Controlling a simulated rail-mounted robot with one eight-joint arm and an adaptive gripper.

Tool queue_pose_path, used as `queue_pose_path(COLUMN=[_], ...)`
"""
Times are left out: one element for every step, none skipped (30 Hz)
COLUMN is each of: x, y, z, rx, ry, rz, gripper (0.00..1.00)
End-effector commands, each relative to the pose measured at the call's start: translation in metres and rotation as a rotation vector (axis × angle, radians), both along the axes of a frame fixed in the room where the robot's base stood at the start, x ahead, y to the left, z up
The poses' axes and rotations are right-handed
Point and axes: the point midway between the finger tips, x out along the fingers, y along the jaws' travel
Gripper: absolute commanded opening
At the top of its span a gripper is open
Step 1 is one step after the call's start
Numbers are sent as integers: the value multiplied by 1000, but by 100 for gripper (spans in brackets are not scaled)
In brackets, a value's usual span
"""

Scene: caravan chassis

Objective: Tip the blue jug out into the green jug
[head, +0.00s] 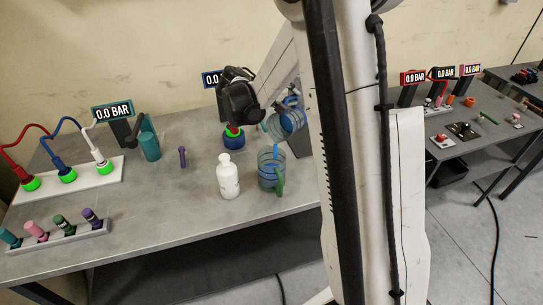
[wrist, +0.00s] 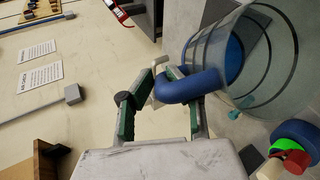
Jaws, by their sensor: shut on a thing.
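The blue jug (head: 291,122) is clear, with a blue handle (wrist: 190,87). It is held in the air, tilted, above and a little right of the green jug in the head view. My gripper (wrist: 158,84) is shut on this handle; in the head view the fingers are mostly hidden behind the jug and my arm. Blue shows inside the jug in the wrist view. The green jug (head: 266,169) is clear with a green handle (head: 280,180) and stands upright on the bench. A narrow blue shape shows at its rim; I cannot tell what it is.
A white bottle (head: 228,178) stands just left of the green jug. A blue round base with a red top (head: 234,137) is behind. A teal cylinder (head: 149,145) and a purple peg (head: 182,156) stand further left on the grey bench (head: 165,195).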

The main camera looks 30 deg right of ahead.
Motion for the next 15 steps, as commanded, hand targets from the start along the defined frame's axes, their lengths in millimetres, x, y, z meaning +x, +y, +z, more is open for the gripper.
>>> queue_pose_path(x=[0, 0, -1, -1, -1, -1, -1, -1, -2, -2, -2, -2, -2, -2, -3], y=[0, 1, 1, 1, 1, 2, 2, 2, 3, 3, 3, 4, 4, 4, 5], z=[1, 1, 1, 1, 2, 2, 2, 3, 3, 3, 4, 4, 4, 4, 4], rx=[-4, -6, -8, -9, -12, -15, -17, -20, -23, -25, -27, -30, -32, -35, -38], ry=[-2, -3, -4, -6, -7, -10, -11, -13, -14, -15, -17, -18, -19, -20, -22], rz=[0, 0, 0, 0, 1, 1, 0, 1, 1, 1, 1, 1, 2, 1, 2], gripper=[0, 0, 0, 0, 0, 0, 0, 0, 0, 0, 0, 0, 0, 0, 0])
